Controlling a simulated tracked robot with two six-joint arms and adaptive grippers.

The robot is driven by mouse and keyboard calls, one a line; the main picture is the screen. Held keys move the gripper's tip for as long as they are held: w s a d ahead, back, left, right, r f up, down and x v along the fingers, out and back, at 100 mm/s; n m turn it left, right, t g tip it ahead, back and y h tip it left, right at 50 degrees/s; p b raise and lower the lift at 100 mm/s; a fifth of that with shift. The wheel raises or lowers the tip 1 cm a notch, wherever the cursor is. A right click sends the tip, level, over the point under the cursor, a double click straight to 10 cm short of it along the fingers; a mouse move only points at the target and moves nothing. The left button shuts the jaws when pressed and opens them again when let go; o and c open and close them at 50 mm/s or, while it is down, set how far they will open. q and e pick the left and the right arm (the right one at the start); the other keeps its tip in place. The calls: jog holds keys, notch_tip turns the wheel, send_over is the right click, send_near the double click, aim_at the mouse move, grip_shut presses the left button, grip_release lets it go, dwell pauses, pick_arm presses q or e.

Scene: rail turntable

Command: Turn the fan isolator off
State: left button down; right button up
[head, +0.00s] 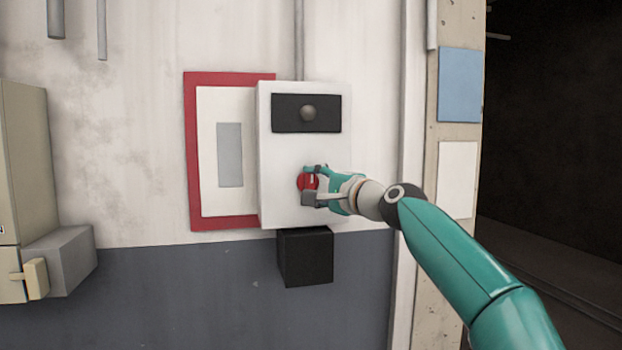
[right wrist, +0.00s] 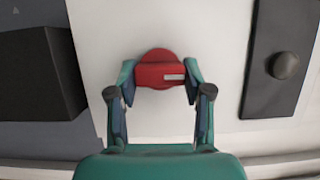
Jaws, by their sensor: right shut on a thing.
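The fan isolator is a white box (head: 275,160) on the wall with a red rotary knob (head: 303,181) low on its front. In the right wrist view the red knob (right wrist: 158,66) has a raised grip bar with a short pale mark (right wrist: 173,77) at its right end. My right gripper (head: 312,184) is at the knob. Its two fingers (right wrist: 160,82) stand on either side of the grip bar and are shut on it. The fingers hide part of the knob in the head view. My left gripper is not in view.
A black plate (head: 290,112) with a round grey button (head: 308,113) is above the knob. A red-framed white panel (head: 207,150) is behind the box at left. A black block (head: 305,258) hangs below. A grey box (head: 60,262) juts out at far left. A dark opening lies right.

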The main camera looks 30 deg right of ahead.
jog(key=shift+w+a+f, duration=0.1)
jog(key=shift+a+f, duration=0.05)
jog(key=shift+f, duration=0.2)
jog(key=o, duration=1.2)
jog(key=shift+r, duration=0.1)
jog(key=shift+c, duration=0.2)
jog(key=shift+r, duration=0.1)
jog(key=shift+s, duration=0.2)
jog(key=shift+s+d+r, duration=0.1)
jog(key=shift+s+d, duration=0.1)
jog(key=shift+s, duration=0.35)
jog(key=s+d, duration=0.1)
jog(key=s, duration=0.9)
jog(key=shift+s+d, duration=0.2)
jog(key=shift+f, duration=0.2)
